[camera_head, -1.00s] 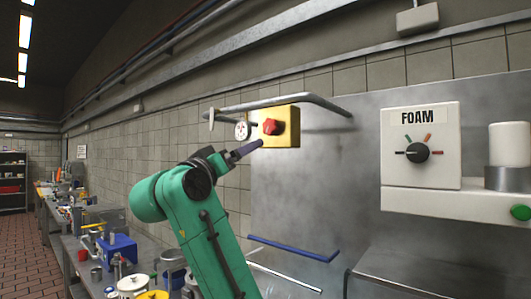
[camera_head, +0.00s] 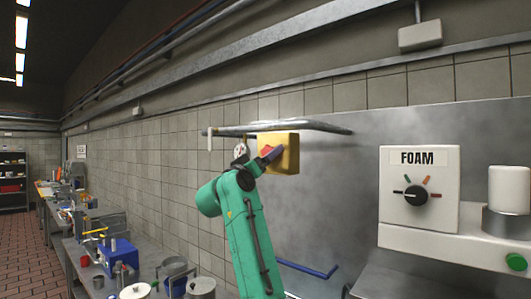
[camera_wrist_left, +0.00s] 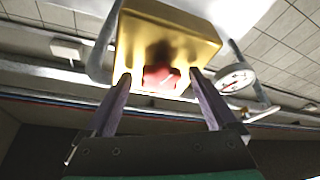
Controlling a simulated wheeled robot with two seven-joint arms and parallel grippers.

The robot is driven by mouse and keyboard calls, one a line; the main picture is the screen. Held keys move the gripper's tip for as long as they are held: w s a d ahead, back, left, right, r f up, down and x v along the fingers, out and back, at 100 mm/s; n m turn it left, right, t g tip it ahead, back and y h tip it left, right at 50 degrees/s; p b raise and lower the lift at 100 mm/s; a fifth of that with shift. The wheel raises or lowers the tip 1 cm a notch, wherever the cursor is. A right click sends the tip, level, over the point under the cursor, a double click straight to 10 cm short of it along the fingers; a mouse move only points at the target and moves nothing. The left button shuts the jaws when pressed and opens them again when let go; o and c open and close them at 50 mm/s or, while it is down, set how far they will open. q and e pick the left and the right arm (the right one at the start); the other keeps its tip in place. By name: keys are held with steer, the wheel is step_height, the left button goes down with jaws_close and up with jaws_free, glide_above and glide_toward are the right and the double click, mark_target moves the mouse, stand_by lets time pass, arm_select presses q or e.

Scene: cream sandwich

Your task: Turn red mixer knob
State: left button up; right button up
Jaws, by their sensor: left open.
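The red mixer knob (camera_head: 267,150) sits on the front of a yellow box (camera_head: 291,155) on the wall, partly hidden by my left gripper in the head view. My left gripper (camera_head: 273,155) is at the knob. In the left wrist view, the yellow box (camera_wrist_left: 165,35) is close ahead and the red knob (camera_wrist_left: 162,83) lies between the two open fingertips (camera_wrist_left: 160,79), one on each side of it. I cannot tell whether the fingers touch the knob. My right gripper is not in view.
A round white gauge (camera_head: 240,152) is left of the box, and a metal pipe (camera_head: 285,127) runs above it. A white FOAM panel (camera_head: 432,170) with a black dial is to the right. Cluttered counters (camera_head: 70,243) stand at lower left.

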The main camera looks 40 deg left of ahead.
arm_select(q)
steer(key=c, duration=1.4)
steer(key=shift+a+m+h+b, duration=0.15)
steer(key=shift+m+h+b, duration=0.45)
steer(key=shift+m+h, duration=1.2)
steer(key=shift+a+m+h+b, duration=0.15)
steer(key=shift+m+h+b, duration=0.45)
steer(key=shift+m, duration=2.35)
steer(key=shift+a+m+h+b, duration=0.15)
steer(key=shift+m+h+b, duration=0.45)
steer(key=shift+m+h, duration=1.2)
steer(key=shift+m+y, duration=0.4)
steer(key=shift+m, duration=0.45)
steer(key=o, duration=1.4)
steer(key=shift+s, duration=0.1)
